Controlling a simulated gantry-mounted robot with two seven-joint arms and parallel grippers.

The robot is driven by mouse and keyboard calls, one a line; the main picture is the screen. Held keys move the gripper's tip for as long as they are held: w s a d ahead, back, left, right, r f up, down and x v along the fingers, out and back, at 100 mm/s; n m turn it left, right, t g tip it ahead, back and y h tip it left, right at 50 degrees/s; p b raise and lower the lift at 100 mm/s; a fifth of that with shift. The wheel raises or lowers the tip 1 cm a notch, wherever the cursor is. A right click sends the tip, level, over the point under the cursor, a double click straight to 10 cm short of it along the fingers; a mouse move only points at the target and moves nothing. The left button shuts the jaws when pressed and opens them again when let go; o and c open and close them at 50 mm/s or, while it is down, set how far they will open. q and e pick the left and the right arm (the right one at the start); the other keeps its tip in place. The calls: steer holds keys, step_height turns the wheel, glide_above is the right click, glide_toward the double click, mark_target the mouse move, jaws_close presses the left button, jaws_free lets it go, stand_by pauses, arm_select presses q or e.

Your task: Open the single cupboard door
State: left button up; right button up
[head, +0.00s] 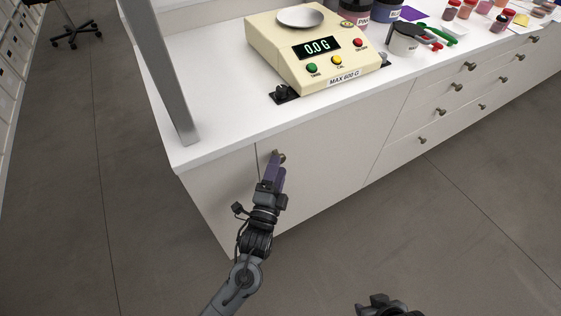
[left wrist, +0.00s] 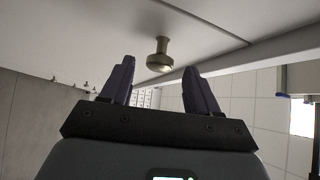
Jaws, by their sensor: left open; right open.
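The single cupboard door (head: 325,140) is a flat white panel at the left of the counter front and looks shut. Its small round brassy knob (head: 281,157) sits near its upper left edge. My left gripper (head: 277,162) is open at the knob, its purple fingers partly covering it in the head view. In the left wrist view the knob (left wrist: 160,55) stands beyond and between the open fingertips (left wrist: 156,74), with no grip on it. My right gripper (head: 377,306) shows only in part at the bottom edge of the head view, away from the cupboard.
A cream balance (head: 312,65) reading 0.0 stands on the white countertop (head: 215,140) above the door. A grey metal post (head: 165,75) rises at the left. Knobbed drawers (head: 450,100) lie to the right. The floor (head: 450,240) in front is clear.

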arm_select(q)
steer(key=shift+b+x, duration=0.55)
steer(key=shift+x, duration=1.4)
steer(key=shift+s, duration=0.1)
jaws_close()
